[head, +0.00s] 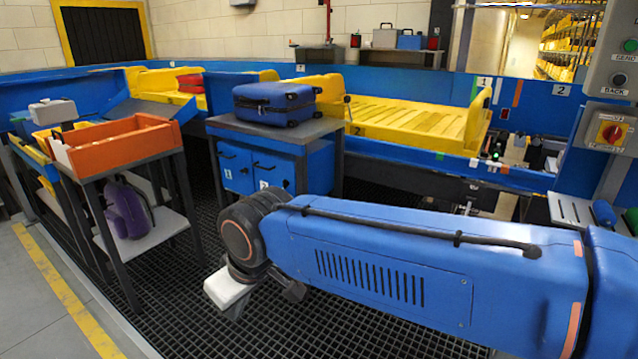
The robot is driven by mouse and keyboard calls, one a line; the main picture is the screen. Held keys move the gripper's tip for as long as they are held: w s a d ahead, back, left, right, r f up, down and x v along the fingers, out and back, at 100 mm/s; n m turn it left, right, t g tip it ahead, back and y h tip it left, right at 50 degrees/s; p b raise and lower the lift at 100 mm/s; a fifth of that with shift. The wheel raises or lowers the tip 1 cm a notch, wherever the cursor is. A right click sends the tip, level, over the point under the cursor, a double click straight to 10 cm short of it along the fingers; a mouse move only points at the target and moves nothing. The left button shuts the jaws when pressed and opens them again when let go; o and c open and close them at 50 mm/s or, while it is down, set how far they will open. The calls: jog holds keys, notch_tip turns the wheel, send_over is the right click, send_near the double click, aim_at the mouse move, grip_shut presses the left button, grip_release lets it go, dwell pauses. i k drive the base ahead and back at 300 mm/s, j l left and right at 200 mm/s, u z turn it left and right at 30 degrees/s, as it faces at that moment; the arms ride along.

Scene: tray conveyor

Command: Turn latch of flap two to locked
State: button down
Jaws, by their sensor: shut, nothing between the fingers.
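A low blue cabinet (235,172) stands in the middle under a grey top. Its right door, the flap marked 2 (273,173), has a small dark latch handle (264,166) near its upper part. Whether this latch is locked is too small to tell. The left door (232,160) has a similar dark handle. My gripper (236,304) hangs low at the end of my blue arm, in front of the cabinet and over the dark grating. It is apart from the cabinet and holds nothing. Its fingertips are small and partly hidden by my wrist.
A blue suitcase (277,103) lies on the cabinet top. An orange bin (120,145) sits on a table at left, with a purple bag (128,210) below. A yellow tray (410,110) is on the conveyor behind. The grating (180,285) before the cabinet is clear.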

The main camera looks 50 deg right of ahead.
aim_at(268, 170)
jog(key=z, duration=1.15)
